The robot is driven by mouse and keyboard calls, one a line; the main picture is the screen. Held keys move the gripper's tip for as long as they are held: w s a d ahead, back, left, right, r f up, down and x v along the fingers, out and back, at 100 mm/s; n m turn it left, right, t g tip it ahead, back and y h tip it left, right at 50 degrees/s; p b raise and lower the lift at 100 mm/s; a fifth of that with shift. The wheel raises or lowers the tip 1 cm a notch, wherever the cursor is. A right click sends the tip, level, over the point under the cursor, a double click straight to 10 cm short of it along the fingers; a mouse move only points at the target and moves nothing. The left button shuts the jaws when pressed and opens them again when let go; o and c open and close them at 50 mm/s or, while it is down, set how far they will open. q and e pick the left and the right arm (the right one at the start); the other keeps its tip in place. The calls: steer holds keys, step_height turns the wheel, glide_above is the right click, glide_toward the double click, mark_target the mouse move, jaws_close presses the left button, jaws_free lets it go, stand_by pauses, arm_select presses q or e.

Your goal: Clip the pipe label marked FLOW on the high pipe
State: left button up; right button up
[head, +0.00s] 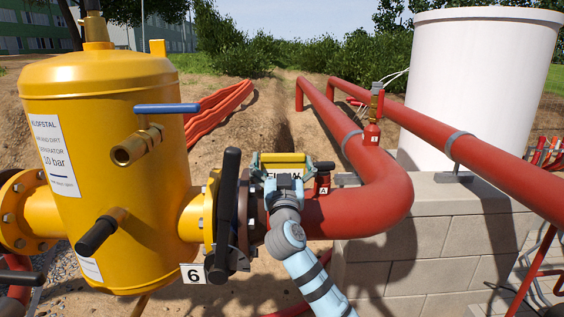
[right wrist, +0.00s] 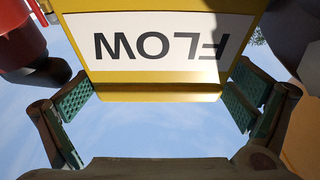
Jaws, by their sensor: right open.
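The yellow pipe label (head: 283,158) with a white face sits by the flange end of a red pipe. In the right wrist view the label (right wrist: 160,45) reads FLOW upside down. My right gripper (head: 283,170) is open, with its fingers at either side of the label; the wrist view shows gaps between the pads and the label. My right wrist hides part of the label in the head view. Whether the label is clipped on a pipe cannot be told. One red pipe (head: 385,188) bends toward the valve; another red pipe (head: 495,160) runs to the right. My left gripper is not in view.
A yellow separator tank (head: 120,160) stands at the left, with a black valve handle (head: 229,200) beside my gripper. A block wall (head: 430,230) and white tank (head: 480,80) stand at the right.

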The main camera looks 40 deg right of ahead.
step_height(320, 180, up, 7)
steer(key=p, duration=0.4)
steer(key=shift+s+d+p, duration=0.1)
steer(key=shift+p, duration=0.25)
steer(key=shift+f, duration=0.1)
steer(key=v, duration=1.2)
